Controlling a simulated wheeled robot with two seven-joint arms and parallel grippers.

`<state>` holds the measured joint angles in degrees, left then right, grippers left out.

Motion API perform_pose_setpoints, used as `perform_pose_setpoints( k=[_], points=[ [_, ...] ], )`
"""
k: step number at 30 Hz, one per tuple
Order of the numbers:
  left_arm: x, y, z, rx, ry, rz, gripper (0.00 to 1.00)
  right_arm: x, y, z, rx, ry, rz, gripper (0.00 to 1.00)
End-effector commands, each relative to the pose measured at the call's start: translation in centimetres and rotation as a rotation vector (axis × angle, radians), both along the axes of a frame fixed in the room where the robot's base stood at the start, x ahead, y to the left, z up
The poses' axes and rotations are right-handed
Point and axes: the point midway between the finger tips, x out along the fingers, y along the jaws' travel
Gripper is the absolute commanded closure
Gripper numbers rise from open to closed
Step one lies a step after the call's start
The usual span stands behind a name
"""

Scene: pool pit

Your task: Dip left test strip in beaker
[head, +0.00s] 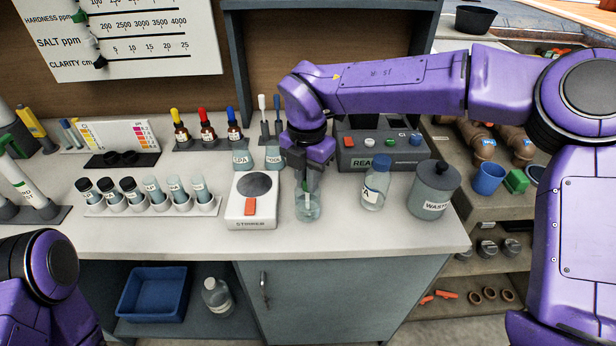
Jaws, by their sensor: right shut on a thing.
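A clear glass beaker (308,211) with some liquid stands on the counter, right of the white stirrer. My right gripper (307,184) points down just above and partly over its mouth. It is shut on a thin pale strip (307,199), whose lower part shows within the beaker's outline. Whether the strip touches the liquid is hard to tell. The gripper hides its upper part. My left gripper is out of view; only my left arm shows at the lower left.
The stirrer (250,210) stands close left of the beaker. A blue-capped bottle (374,186) and a grey waste jar (433,190) stand to the right. Two labelled jars (242,159) (273,157) stand behind. A rack of vials (150,203) is at left. The front counter is clear.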

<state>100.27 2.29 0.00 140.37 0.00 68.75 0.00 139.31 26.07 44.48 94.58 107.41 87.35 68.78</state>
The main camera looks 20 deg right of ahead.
Motion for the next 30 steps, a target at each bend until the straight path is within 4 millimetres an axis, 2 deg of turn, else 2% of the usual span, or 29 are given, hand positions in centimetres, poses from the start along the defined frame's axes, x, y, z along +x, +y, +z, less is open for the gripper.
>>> perform_pose_setpoints(
  k=[5, 30],
  points=[
    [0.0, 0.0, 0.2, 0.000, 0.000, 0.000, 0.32, 0.0, 0.0, 0.3, 0.000, 0.000, 0.000, 1.00],
    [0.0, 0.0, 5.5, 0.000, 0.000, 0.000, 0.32, 0.0, 0.0, 7.3, 0.001, -0.001, 0.000, 1.00]
  ],
)
